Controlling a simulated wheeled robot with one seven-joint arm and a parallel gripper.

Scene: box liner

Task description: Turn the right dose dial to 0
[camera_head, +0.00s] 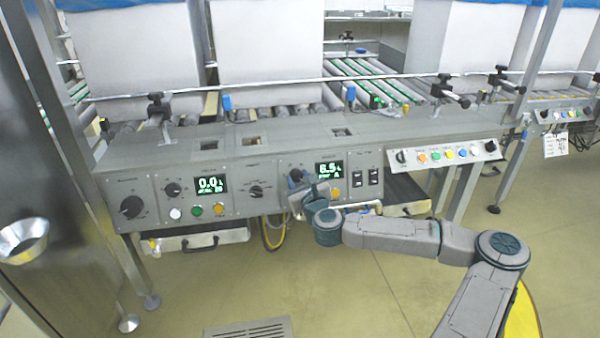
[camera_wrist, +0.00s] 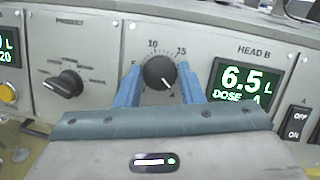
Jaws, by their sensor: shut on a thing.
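The right dose dial is a round black knob (camera_wrist: 160,72) with a white pointer line and a scale marked 5, 10 and 15, on the grey panel. The pointer line slants down to the right. My gripper (camera_wrist: 160,85) has its two blue fingers on either side of the knob, shut on it. In the head view my gripper (camera_head: 299,188) reaches the panel at the knob, which it partly covers. The HEAD B display (camera_wrist: 244,82) to the right of the knob reads 6.5 L; it also shows in the head view (camera_head: 329,170).
A left display (camera_head: 210,184) reads 0.0, with a black knob (camera_head: 172,189) beside it. A selector knob (camera_wrist: 63,84) is left of my gripper. ON/OFF rocker switches (camera_head: 366,177) sit to the right. A row of coloured buttons (camera_head: 448,153) is further right.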

